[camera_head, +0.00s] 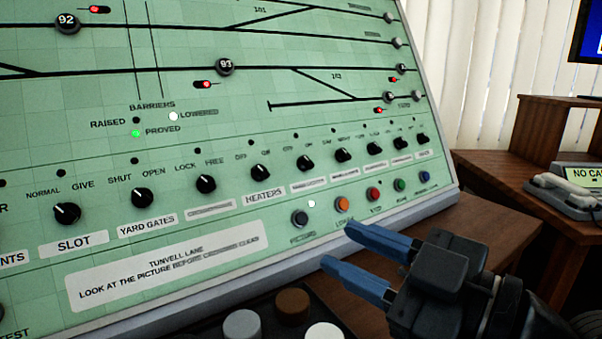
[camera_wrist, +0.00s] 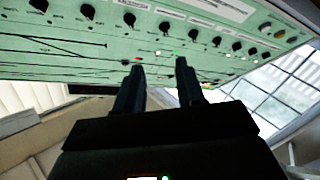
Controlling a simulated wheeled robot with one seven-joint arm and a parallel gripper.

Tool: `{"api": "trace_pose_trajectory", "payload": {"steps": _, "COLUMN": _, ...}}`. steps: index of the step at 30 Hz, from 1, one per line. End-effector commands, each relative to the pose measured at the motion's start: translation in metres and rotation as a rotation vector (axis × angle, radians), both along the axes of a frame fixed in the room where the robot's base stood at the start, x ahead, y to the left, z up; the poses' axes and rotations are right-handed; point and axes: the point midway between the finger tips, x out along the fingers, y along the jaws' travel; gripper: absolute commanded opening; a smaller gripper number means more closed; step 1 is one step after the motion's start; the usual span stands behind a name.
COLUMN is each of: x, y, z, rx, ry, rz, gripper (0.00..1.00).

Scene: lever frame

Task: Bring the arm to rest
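My gripper (camera_head: 337,246) is at the lower right of the head view, in front of the lower edge of the green panel (camera_head: 60,110). Its two blue fingers are apart with nothing between them. In the head view the fingertips overlap the area just below the row of coloured push buttons, near the orange button (camera_head: 342,204). Whether they touch the panel cannot be told. In the wrist view the two dark fingers (camera_wrist: 160,70) point toward the panel (camera_wrist: 200,60), with a gap between them.
A row of black rotary knobs (camera_head: 205,184) crosses the panel above the buttons. Large round buttons, one brown (camera_head: 292,307), lie below the gripper's left side. A wooden desk (camera_head: 470,235) extends right. A telephone (camera_head: 565,192) stands on a further desk. A monitor (camera_head: 590,30) is at upper right.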

Motion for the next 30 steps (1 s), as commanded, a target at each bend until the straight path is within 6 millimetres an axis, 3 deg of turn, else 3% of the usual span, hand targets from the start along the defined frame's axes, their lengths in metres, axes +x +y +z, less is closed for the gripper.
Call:
{"api": "trace_pose_trajectory", "payload": {"steps": 11, "x": -0.008, "y": -0.023, "z": -0.055, "rx": 0.106, "ry": 0.144, "rz": -0.163, "gripper": 0.38}}
{"api": "trace_pose_trajectory", "payload": {"steps": 16, "x": -0.025, "y": -0.045, "z": -0.099, "rx": 0.178, "ry": 0.242, "rz": -0.298, "gripper": 0.38}}
{"api": "trace_pose_trajectory", "payload": {"steps": 24, "x": -0.083, "y": -0.090, "z": -0.172, "rx": 0.280, "ry": 0.375, "rz": -0.557, "gripper": 0.38}}
{"api": "trace_pose_trajectory", "payload": {"steps": 30, "x": -0.141, "y": -0.120, "z": -0.208, "rx": 0.316, "ry": 0.423, "rz": -0.713, "gripper": 0.38}}
